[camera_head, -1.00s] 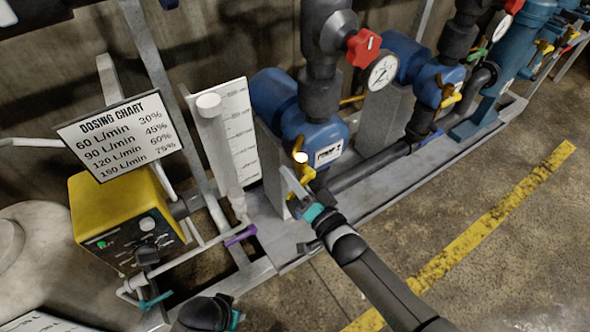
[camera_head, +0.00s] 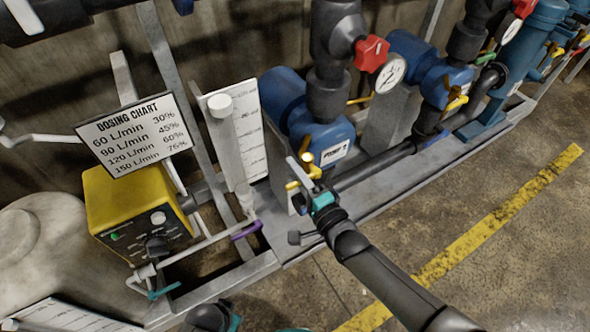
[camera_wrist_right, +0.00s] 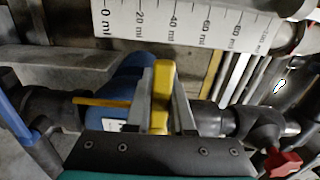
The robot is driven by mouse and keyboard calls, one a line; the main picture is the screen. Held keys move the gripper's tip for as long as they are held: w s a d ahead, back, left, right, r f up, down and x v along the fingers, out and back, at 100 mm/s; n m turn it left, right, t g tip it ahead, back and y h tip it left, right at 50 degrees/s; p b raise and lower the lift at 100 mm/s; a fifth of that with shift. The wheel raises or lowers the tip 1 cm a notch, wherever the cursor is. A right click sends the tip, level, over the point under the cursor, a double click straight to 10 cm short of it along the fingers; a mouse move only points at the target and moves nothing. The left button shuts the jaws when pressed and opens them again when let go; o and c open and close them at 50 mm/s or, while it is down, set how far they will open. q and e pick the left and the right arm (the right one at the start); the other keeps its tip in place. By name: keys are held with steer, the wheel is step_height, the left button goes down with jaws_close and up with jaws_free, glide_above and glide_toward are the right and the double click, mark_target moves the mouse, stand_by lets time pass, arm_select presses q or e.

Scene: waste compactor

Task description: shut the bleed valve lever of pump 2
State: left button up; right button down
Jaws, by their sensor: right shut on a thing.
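A yellow lever (camera_head: 307,160) stands at the front of the nearest blue pump (camera_head: 322,135), whose white label (camera_head: 335,152) is too small to read surely. My right gripper (camera_head: 301,172) is at this lever. In the right wrist view, the yellow lever (camera_wrist_right: 160,90) stands between the two grey fingers of the right gripper (camera_wrist_right: 163,85), which is shut on it. The fingers hide part of the lever in the head view. A dark and teal part of my left arm (camera_head: 212,317) shows at the bottom edge; its fingers cannot be made out.
A red valve handle (camera_head: 371,52) and a pressure gauge (camera_head: 390,73) sit above the pump. A white scaled panel (camera_head: 251,140), a yellow dosing unit (camera_head: 130,210) and a dosing chart (camera_head: 130,133) stand to the left. A second blue pump is further right. The floor in front is clear.

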stand_by(0.5)
steer(key=c, duration=0.8)
jaws_free()
steer(key=shift+r, duration=0.1)
steer(key=shift+s, duration=0.1)
arm_select(q)
steer(key=s+a+f+p, duration=0.4)
steer(key=s, duration=0.1)
steer(key=shift+s+a, duration=0.3)
steer(key=shift+s, duration=0.1)
arm_select(e)
steer(key=v, duration=1.5)
